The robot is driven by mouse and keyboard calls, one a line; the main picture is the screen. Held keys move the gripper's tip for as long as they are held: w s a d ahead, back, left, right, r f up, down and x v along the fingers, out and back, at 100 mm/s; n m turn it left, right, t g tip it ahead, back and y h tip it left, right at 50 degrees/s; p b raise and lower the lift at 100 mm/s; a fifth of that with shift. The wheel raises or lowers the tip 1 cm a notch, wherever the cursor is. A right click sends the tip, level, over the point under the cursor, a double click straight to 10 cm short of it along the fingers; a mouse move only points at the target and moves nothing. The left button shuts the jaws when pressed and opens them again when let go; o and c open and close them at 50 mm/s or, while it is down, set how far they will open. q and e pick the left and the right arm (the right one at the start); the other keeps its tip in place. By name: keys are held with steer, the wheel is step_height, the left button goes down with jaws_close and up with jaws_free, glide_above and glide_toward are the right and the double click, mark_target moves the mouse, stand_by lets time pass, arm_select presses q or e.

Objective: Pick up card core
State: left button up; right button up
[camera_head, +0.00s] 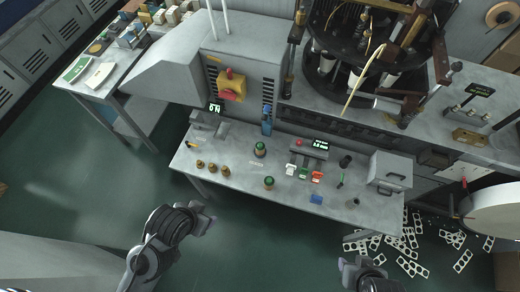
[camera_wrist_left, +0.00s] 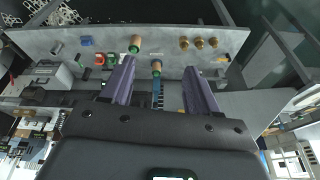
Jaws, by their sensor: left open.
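Two short brown cylinders with green tops stand upright on the grey bench: a front one (camera_head: 269,183) and a back one (camera_head: 260,149). Either could be the card core; I cannot tell which. In the left wrist view the front cylinder (camera_wrist_left: 135,44) and the back cylinder (camera_wrist_left: 156,68) also show. My left gripper (camera_head: 205,222) is in front of the bench, apart from both cylinders. Its two purple-grey fingers (camera_wrist_left: 159,68) are spread, with nothing held between them. My right gripper (camera_head: 362,263) is at the lower edge; its jaw state is unclear.
Several small brass pieces (camera_head: 212,167) stand left on the bench (camera_head: 235,182). A blue block (camera_head: 316,199), coloured tags (camera_head: 303,173) and a grey box (camera_head: 390,173) are to the right. Punched card scraps (camera_head: 410,262) lie on the floor. A large machine rises behind.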

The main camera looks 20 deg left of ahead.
stand_by(0.3)
arm_select(q)
steer(key=o, duration=0.5)
steer(key=shift+c, duration=0.2)
